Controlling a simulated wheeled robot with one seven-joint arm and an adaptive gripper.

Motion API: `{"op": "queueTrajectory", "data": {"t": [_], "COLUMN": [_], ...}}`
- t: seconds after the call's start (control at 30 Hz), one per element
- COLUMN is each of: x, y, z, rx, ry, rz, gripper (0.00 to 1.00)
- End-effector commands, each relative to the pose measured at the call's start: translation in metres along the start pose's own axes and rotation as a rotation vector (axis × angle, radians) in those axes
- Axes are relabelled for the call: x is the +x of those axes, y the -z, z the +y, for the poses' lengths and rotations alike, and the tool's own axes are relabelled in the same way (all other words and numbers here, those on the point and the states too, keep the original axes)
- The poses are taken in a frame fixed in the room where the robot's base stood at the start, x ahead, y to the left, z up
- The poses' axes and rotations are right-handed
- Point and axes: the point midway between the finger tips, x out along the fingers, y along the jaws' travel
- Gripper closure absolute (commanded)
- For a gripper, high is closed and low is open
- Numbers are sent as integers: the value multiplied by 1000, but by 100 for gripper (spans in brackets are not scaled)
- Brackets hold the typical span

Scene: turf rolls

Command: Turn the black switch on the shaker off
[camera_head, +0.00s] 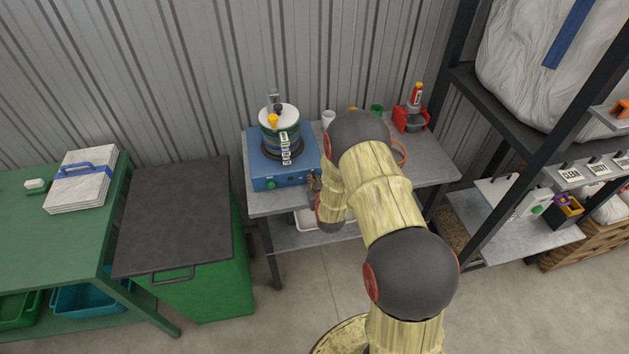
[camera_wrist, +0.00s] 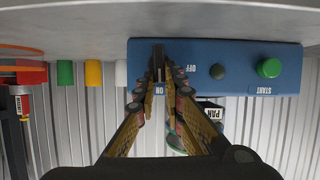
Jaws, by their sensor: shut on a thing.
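The shaker is a blue box (camera_head: 262,170) on a grey table, with a stack of round sieves (camera_head: 283,140) on top. Its blue front panel (camera_wrist: 225,55) shows upside down in the wrist view. The black switch (camera_wrist: 158,50) is on that panel, with an ON label (camera_wrist: 159,89) beneath it in the picture and an OFF label (camera_wrist: 191,68) to its right. My gripper (camera_wrist: 160,82) is at the panel, its fingertips closed together on the switch and partly hiding it. In the head view my gripper (camera_head: 314,183) is at the shaker's front right corner, partly hidden by my arm.
On the panel are a dark knob (camera_wrist: 217,71) and a green START button (camera_wrist: 269,67). White, yellow and green cups (camera_wrist: 65,72) and a red stand (camera_head: 409,118) are on the same table. A green bin (camera_head: 215,270) stands left, a black-framed shelf (camera_head: 510,150) right.

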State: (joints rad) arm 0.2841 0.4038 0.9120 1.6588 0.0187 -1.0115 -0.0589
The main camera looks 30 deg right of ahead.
Motion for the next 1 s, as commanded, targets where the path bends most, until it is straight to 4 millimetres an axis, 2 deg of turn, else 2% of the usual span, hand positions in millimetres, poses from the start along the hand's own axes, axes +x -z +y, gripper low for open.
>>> {"op": "queueTrajectory", "data": {"t": [0.27,1.0], "x": [2,5], "y": [-2,-12], "z": [-7,-23], "rx": [-169,-817], "ry": [-68,-337], "rz": [3,1], "gripper": [100,100]}}
